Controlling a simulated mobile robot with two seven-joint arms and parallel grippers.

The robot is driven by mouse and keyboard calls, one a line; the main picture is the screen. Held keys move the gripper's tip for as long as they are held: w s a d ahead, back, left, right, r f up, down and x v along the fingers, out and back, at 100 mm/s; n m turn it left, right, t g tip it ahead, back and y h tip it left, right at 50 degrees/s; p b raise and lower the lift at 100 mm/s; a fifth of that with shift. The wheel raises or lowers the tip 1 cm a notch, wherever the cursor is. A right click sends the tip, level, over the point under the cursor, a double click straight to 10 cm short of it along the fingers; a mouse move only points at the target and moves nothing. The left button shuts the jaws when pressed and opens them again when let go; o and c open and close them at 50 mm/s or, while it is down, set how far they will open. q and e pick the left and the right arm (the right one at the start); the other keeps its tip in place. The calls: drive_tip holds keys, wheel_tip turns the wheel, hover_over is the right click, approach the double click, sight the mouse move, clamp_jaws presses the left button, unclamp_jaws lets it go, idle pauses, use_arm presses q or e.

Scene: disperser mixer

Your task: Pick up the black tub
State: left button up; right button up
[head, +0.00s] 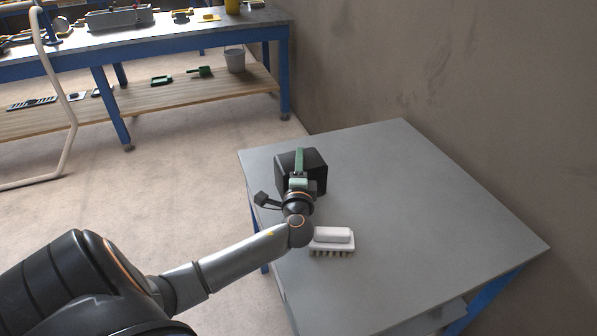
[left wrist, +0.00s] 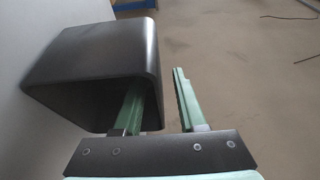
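The black tub (head: 317,165) is on the grey table near its far left corner. In the left wrist view the tub (left wrist: 88,58) is a dark, round-cornered box with its open side towards my gripper. My left gripper (head: 299,168) is at the tub, with green fingers. In the left wrist view my left gripper (left wrist: 157,100) is open. One finger reaches into the tub's opening and the other is outside, with the tub's side wall between them. A gap shows between the outer finger and the wall. My right gripper is not in view.
A white brush (head: 333,239) with bristles lies on the grey table (head: 430,220), close to my left wrist. The table's right part is clear. A wall stands behind it. A blue-legged workbench (head: 190,40) with tools and a grey bucket (head: 235,60) stands at the back left.

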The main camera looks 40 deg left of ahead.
use_arm(q)
drive_tip(key=shift+w+a, duration=0.45)
drive_tip(key=shift+w, duration=0.1)
clamp_jaws()
idle(1.0)
